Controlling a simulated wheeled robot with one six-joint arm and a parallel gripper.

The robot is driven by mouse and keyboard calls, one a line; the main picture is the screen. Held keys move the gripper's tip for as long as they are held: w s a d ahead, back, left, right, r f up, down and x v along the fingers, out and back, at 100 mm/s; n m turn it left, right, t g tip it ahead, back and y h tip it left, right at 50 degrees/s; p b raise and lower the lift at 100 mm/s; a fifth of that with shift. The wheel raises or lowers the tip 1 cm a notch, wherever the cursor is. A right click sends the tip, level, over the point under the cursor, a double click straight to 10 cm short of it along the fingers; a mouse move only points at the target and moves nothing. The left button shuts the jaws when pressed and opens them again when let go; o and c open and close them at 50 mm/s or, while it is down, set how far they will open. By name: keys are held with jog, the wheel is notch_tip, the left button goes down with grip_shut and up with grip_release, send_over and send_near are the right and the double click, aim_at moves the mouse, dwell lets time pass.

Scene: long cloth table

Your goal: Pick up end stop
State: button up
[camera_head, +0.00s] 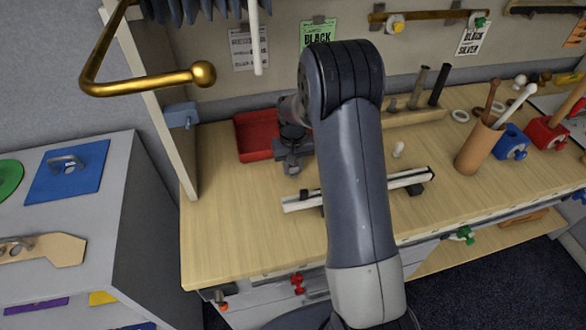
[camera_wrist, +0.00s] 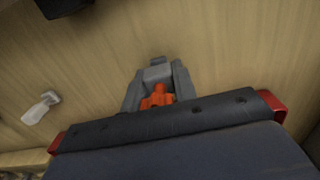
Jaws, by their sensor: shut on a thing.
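In the wrist view my gripper (camera_wrist: 156,80) is shut, with its two grey fingers on either side of a small piece. I take this piece to be the end stop (camera_wrist: 157,73); a grey block shows between the fingertips. An orange part (camera_wrist: 157,98) sits just behind it, and I cannot tell whether the two are one piece. In the head view my gripper (camera_head: 292,163) points down above the wooden bench, just right of the red tray. The held piece is too small to make out there.
The red tray (camera_head: 257,136) lies left of my gripper. A pale rail (camera_head: 404,180) lies on the wooden bench (camera_head: 230,230), partly hidden by my arm. A small white piece (camera_head: 398,150) stands behind the rail. A tan cup (camera_head: 478,150) holds tools at right. A brass hook (camera_head: 150,84) hangs at left.

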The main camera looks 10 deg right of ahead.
jog(key=shift+c, duration=0.3)
notch_tip(320, 180, up, 10)
jog(key=shift+b, duration=0.85)
jog(key=shift+c, duration=0.2)
jog(key=shift+f, duration=0.15)
jog(key=shift+f+b, duration=3.05)
jog(key=shift+f, duration=1.8)
jog(key=o, duration=1.1)
jog(key=shift+c, duration=0.2)
jog(key=shift+r, duration=0.1)
